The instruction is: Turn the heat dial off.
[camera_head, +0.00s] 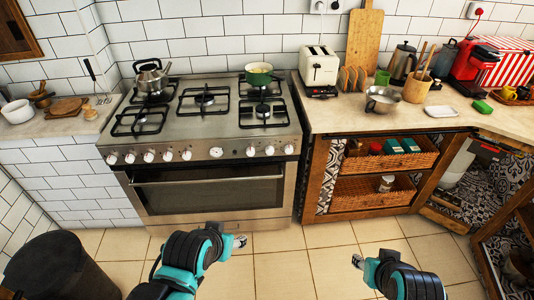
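The steel stove (205,172) stands at the left of the middle, with a row of several white dials on its front panel. A larger round dial or gauge (216,152) is mid-row, with smaller dials such as the leftmost dial (111,158) and rightmost dial (288,148) on either side. I cannot tell which one is the heat dial or how any is set. My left gripper (239,241) is low in front of the oven door, apart from the dials. My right gripper (357,261) is low over the floor, right of the stove. Both gripper tips are too small to read.
A kettle (152,76) and a green pot (258,74) stand on the burners. A dark bin (62,268) stands at lower left. The tiled floor before the stove is clear.

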